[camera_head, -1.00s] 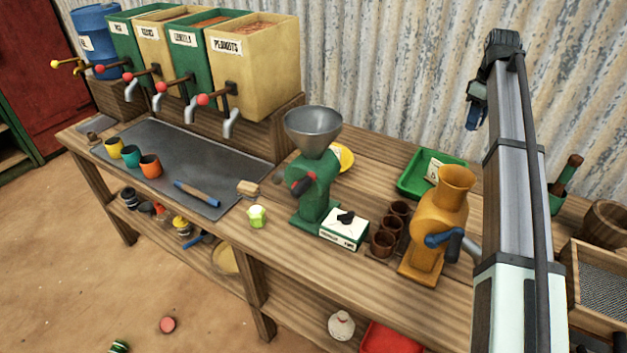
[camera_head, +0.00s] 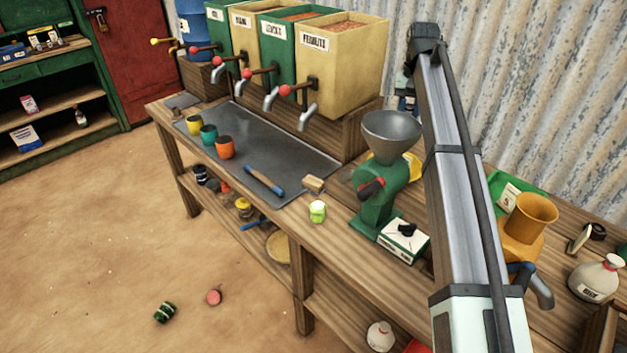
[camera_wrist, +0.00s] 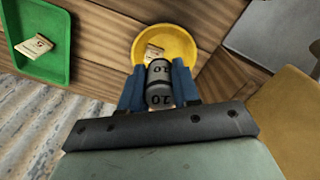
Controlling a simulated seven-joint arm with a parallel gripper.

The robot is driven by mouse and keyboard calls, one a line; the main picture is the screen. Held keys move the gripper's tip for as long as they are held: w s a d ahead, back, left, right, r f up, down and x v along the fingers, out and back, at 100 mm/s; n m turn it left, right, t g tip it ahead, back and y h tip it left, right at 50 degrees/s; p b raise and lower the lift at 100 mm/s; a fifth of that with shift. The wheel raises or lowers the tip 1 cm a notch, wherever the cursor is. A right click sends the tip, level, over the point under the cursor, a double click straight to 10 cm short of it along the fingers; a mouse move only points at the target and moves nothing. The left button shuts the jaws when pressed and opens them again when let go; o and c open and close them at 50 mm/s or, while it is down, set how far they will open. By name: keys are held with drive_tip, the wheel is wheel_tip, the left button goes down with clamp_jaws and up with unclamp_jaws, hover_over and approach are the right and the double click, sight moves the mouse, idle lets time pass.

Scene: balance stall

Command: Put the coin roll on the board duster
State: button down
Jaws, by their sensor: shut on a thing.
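My gripper (camera_wrist: 158,78) is shut on the coin roll (camera_wrist: 159,97), a grey cylinder marked 10, between its blue fingers in the wrist view. It is above a yellow dish (camera_wrist: 187,55) holding a small tag. In the head view my arm rises past the green mill, and the gripper is mostly hidden behind its top. A small light wooden block (camera_head: 314,184), probably the board duster, lies at the right end of the dark metal sheet, left of the green mill. It is clear of my gripper and nothing rests on it.
The green mill (camera_head: 378,195) with its grey funnel and a white box (camera_head: 404,241) stand right of the block. Dispensers with taps (camera_head: 341,60) stand behind the metal sheet (camera_head: 225,125). A blue-ended stick (camera_head: 265,181) lies on the sheet.

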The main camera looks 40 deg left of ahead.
drive_tip(key=s+a+m, duration=0.4)
drive_tip(key=s+a, duration=1.4)
drive_tip(key=a, duration=0.1)
approach(312, 180)
drive_tip(key=shift+f, duration=3.1)
drive_tip(key=c, duration=0.8)
unclamp_jaws()
drive_tip(key=shift+d+f, duration=0.1)
wheel_tip(312, 180, up, 12)
